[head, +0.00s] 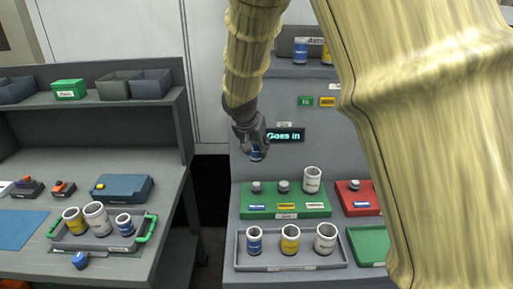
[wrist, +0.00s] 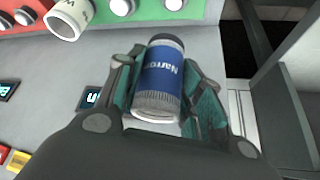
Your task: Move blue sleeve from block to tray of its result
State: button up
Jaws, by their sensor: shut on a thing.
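My gripper (head: 254,147) is shut on a blue sleeve (head: 257,155) and holds it in the air above the left end of the green block (head: 308,213). In the wrist view the blue sleeve (wrist: 160,82), with white lettering partly hidden, lies between both fingers of the gripper (wrist: 160,98). The green block has two bare grey pegs at left and middle and a white sleeve (head: 312,180) on the right. A lit display (head: 285,135) behind reads "Goes in". A grey tray (head: 340,263) before the block holds a blue, a yellow and a white sleeve.
A red block (head: 356,207) and a green tray (head: 370,246) stand at right, partly hidden by my arm. On the left bench, a tray with green handles (head: 145,229) holds several sleeves. A dark gap (head: 210,190) separates the benches. A shelf (head: 300,70) stands behind.

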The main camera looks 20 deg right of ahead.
jog(key=shift+r+p, duration=1)
jog(key=shift+r, duration=0.6)
jog(key=shift+f, duration=0.1)
